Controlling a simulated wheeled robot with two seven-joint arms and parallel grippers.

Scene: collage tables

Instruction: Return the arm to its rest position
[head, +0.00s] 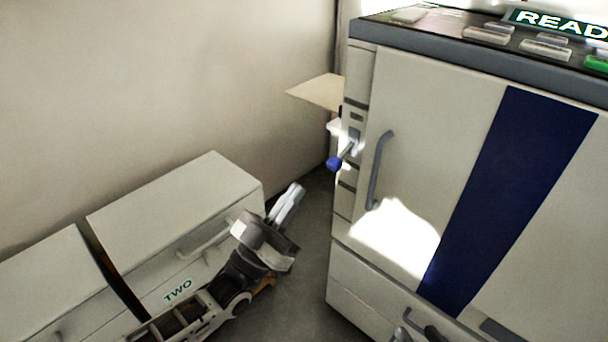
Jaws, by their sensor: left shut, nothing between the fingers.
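My left arm comes in from the bottom left. Its gripper (290,200) is shut and empty, its fingers pointing up and to the right. It is in front of the gap between the low white cabinet labelled TWO (178,198) and the large white machine (430,110). I cannot tell whether it touches the cabinet; the arm covers part of the cabinet's front.
The machine has a grey door handle (377,170), a blue stripe (510,190) and a blue-tipped lever (335,163) sticking out at its left side. Another low cabinet (45,270) stands at the left. Grey floor (310,240) shows between cabinet and machine.

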